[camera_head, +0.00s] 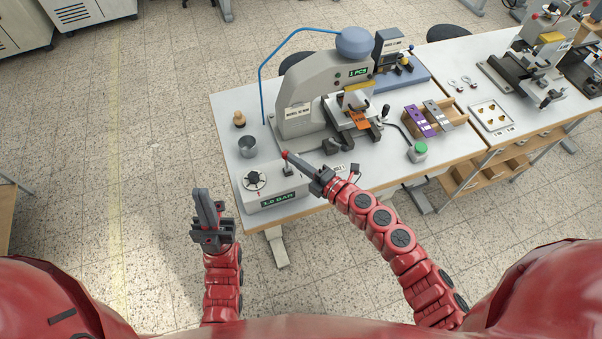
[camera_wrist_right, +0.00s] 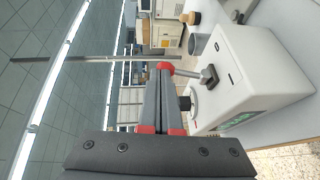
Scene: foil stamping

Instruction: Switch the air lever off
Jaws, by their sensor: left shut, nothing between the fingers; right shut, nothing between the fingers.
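The air lever has a red knob (camera_head: 285,154) and stands on the white pressure box (camera_head: 283,191) marked 1.0 BAR. In the right wrist view its knob (camera_wrist_right: 166,66) and metal stem (camera_wrist_right: 188,73) rise from a grey block on the box (camera_wrist_right: 240,80). My right gripper (camera_head: 292,158) is shut and empty, its fingertips right at the knob; the wrist view shows the fingers (camera_wrist_right: 165,80) ending beside it. I cannot tell whether they touch. My left gripper (camera_head: 202,193) is shut and empty, off the table's left edge.
The foil stamping press (camera_head: 313,95) stands behind the box. A metal cup (camera_head: 248,147) and a wooden stamp-like piece (camera_head: 239,119) stand at the table's left. A green button (camera_head: 418,151) sits near the front edge. A round gauge (camera_head: 255,180) is on the box.

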